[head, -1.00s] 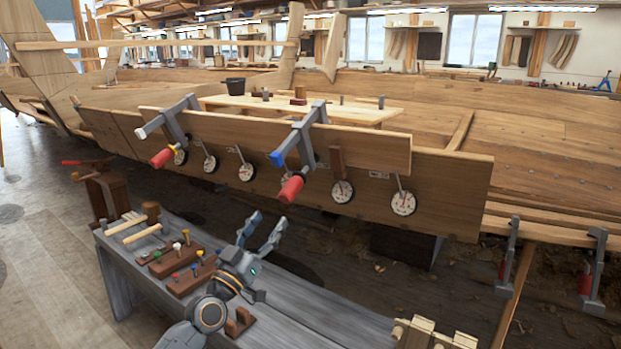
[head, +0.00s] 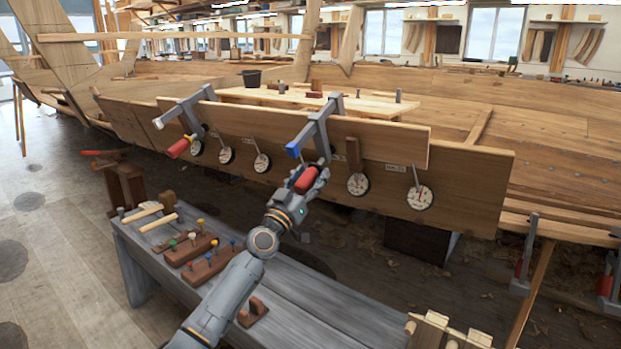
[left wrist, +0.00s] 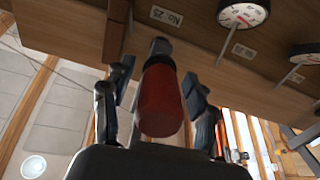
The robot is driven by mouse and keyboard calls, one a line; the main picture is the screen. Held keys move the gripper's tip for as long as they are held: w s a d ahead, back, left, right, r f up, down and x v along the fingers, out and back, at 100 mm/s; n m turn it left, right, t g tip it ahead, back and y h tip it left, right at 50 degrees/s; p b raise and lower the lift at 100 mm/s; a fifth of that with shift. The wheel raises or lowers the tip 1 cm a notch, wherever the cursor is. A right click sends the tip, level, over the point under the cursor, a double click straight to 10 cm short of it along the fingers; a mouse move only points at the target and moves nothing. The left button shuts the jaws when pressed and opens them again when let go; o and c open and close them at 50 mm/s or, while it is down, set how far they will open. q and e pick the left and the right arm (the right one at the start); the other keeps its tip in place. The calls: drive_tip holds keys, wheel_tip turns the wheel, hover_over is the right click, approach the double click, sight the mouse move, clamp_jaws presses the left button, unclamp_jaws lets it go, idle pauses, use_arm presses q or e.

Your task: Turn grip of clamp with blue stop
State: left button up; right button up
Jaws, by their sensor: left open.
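The clamp with the blue stop (head: 293,150) hangs over the top plank of the hull, right of the clamp with the white stop (head: 160,123). Its red grip (head: 306,179) points down toward me. My left gripper (head: 309,178) is at this grip in the head view. In the left wrist view the red grip (left wrist: 161,100) lies between the two open fingers of my left gripper (left wrist: 158,85). A gap shows on the right side; on the left the finger is close to the grip. My right gripper is not in view.
Dial gauges (head: 358,185) hang along the lower plank (head: 460,190) close to my gripper. Below stands a grey bench (head: 290,295) with mallets (head: 157,222) and wooden blocks with coloured pegs (head: 208,262). More clamps (head: 527,255) are at the right.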

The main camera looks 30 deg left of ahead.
use_arm(q)
drive_tip(key=shift+w, duration=0.1)
drive_tip(key=shift+c, duration=0.2)
drive_tip(key=c, duration=1.1)
drive_tip(key=shift+c, duration=0.2)
drive_tip(key=n, duration=0.5)
drive_tip(key=shift+r+n, duration=0.1)
drive_tip(key=shift+n, duration=1.8)
drive_tip(key=o, duration=1.2)
